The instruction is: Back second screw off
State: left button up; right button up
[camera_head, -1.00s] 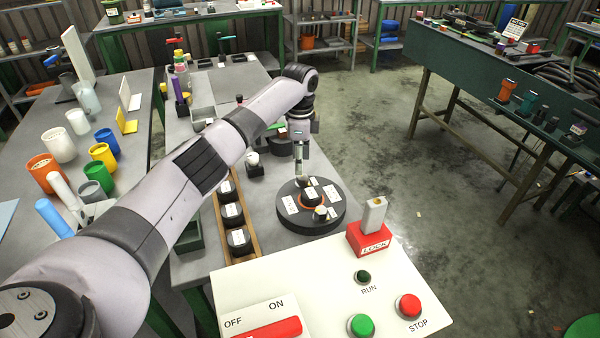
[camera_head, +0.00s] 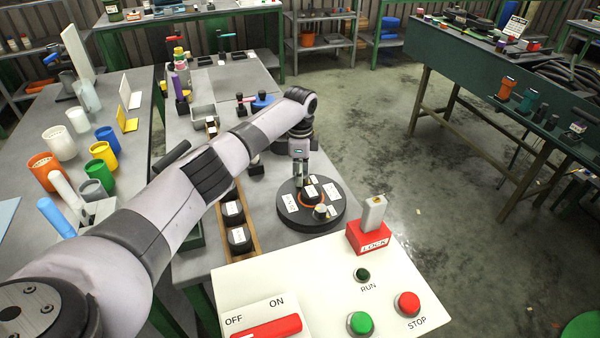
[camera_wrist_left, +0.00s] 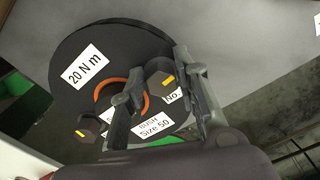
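A round black disc (camera_head: 285,219) lies on the grey bench, with white labels and an orange ring (camera_head: 303,204) around a dark central part (camera_head: 311,192). In the left wrist view the disc (camera_wrist_left: 70,50) carries a "20 N m" label. One dark screw head (camera_wrist_left: 160,78) with a yellow mark shows between my left gripper's spread fingers (camera_wrist_left: 163,100). I cannot tell whether they touch it. Another marked screw head (camera_wrist_left: 90,126) is at the disc's lower left. My left gripper (camera_head: 299,182) is low over the disc's back side, open. My right gripper is not in view.
A white control panel (camera_head: 300,285) with a red LOCK block (camera_head: 369,237) and buttons stands in front of the disc. A wooden rack (camera_head: 253,240) of labelled black parts is to its left. Coloured cups stand on the left table.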

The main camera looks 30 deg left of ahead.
pick_arm(q)
grip_shut()
jog(key=n+p, duration=0.2)
jog(key=shift+d+r+p, duration=0.1)
jog(key=shift+r+p, duration=0.15)
jog(key=shift+p, duration=0.15)
jog(key=n+p, duration=0.2)
jog(key=n, duration=0.2)
jog(key=shift+s+p, duration=0.1)
jog(key=shift+p, duration=0.3)
jog(key=n+p, duration=0.2)
jog(key=n, duration=0.2)
jog(key=shift+d+f, duration=0.1)
jog(key=shift+d, duration=0.05)
jog(key=shift+d+n+p, duration=0.1)
jog(key=shift+n+p, duration=0.75)
jog(key=shift+n, duration=1.55)
